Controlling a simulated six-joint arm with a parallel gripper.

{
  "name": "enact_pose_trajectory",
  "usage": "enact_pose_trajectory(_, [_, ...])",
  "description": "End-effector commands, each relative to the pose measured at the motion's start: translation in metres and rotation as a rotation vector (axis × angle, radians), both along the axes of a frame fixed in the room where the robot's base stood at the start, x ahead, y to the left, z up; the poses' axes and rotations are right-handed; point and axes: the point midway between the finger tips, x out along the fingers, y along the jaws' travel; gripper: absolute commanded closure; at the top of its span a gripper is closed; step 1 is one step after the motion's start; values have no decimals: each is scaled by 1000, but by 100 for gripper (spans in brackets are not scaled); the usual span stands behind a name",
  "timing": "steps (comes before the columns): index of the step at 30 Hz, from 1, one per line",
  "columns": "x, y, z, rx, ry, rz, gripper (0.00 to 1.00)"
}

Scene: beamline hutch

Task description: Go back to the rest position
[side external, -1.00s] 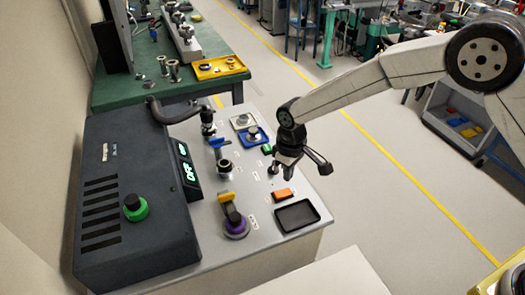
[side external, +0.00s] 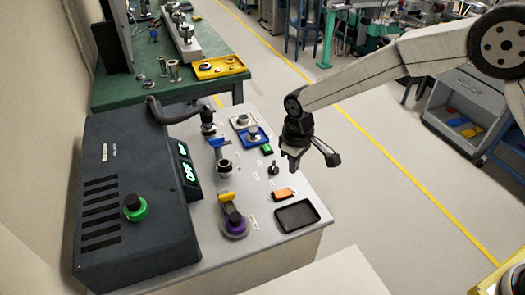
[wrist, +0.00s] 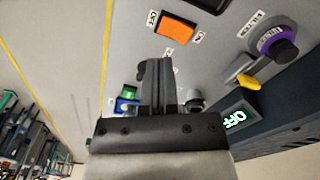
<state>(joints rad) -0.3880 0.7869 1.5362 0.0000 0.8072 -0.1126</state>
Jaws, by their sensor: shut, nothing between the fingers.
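My gripper (side external: 292,164) is shut and empty, pointing down above the right part of the grey control panel (side external: 262,222). In the wrist view its closed fingers (wrist: 157,82) stand over the panel. A small black knob (side external: 273,169) sits on the panel just left of and below the gripper in the side view, apart from it. An orange rocker switch (side external: 284,194) lies near it and also shows in the wrist view (wrist: 175,27). The display (side external: 187,169) has green lettering that reads OFF in the wrist view.
A purple-ringed knob with a yellow handle (side external: 234,224), a blue-handled valve (side external: 221,155), a black tray (side external: 297,215) and a green button (side external: 267,149) are on the panel. A dark box with a green knob (side external: 135,207) stands at left.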

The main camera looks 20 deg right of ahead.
Motion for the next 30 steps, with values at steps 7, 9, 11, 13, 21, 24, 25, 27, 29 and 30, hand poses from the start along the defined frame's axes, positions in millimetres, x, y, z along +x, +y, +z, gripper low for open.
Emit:
enact_pose_trajectory(7, [-19, -45, 23, 14, -36, -91, 100])
enact_pose_trajectory(9, [-28, -61, 30, 19, -50, -125, 100])
enact_pose_trajectory(11, [-37, -74, 35, 22, -62, -153, 100])
enact_pose_trajectory(13, [-49, -89, 41, 28, -77, -186, 100])
enact_pose_trajectory(21, [-101, -142, 57, 42, -132, -315, 100])
enact_pose_trajectory(24, [-124, -158, 61, 47, -154, -362, 100])
enact_pose_trajectory(25, [-131, -162, 61, 48, -159, -376, 100])
enact_pose_trajectory(27, [-147, -172, 62, 50, -174, -408, 100])
enact_pose_trajectory(29, [-160, -179, 62, 52, -184, -432, 100])
enact_pose_trajectory(30, [-167, -183, 62, 53, -192, -445, 100])
